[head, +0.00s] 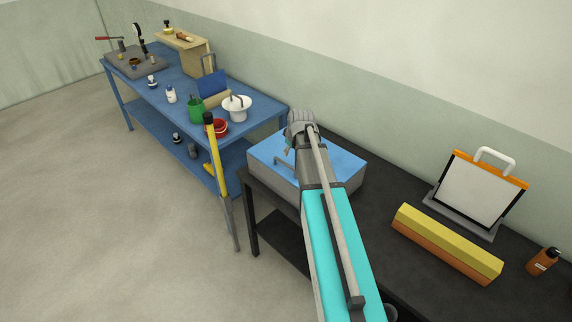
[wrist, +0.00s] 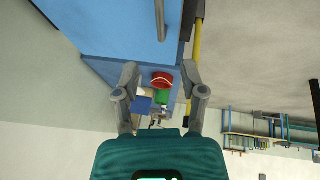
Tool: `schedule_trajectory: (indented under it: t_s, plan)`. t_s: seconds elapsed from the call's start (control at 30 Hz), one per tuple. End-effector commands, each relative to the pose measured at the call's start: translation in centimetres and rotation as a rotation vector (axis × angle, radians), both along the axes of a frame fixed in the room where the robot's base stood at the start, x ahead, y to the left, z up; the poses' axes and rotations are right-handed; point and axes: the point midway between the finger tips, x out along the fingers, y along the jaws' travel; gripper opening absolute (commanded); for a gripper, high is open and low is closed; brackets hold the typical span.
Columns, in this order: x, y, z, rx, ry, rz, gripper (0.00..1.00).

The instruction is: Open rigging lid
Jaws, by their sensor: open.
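The rigging box is a grey box (head: 271,180) on the black table, partly covered by my arm in the head view. Its blue lid (head: 343,166) lies flat on top and looks shut. A grey bar handle (head: 284,160) runs along the lid's near left side. The wrist view shows the blue lid (wrist: 105,25) at the top left, with the handle (wrist: 160,20) ahead of the fingers. My gripper (wrist: 160,75) is open and empty, its fingers apart from the handle. In the head view the fingers are mostly hidden behind my wrist.
A blue bench (head: 185,85) at the left holds a green cup (head: 196,109), a white bowl (head: 237,108) and other items. A yellow pole (head: 217,165) stands before it. A yellow-orange block (head: 447,244), a framed panel (head: 483,188) and an orange bottle (head: 543,261) occupy the black table's right.

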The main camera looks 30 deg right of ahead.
Motion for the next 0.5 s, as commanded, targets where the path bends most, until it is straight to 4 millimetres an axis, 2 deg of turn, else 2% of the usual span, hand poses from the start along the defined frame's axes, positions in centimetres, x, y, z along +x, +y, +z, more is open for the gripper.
schedule_trajectory:
  t_s: [0.03,0.5]
  plan:
    - [0.3,0.0,-0.7,0.0,0.0,0.0,0.54]
    - [1.9,-0.2,-4.4,0.0,0.0,0.0,0.54]
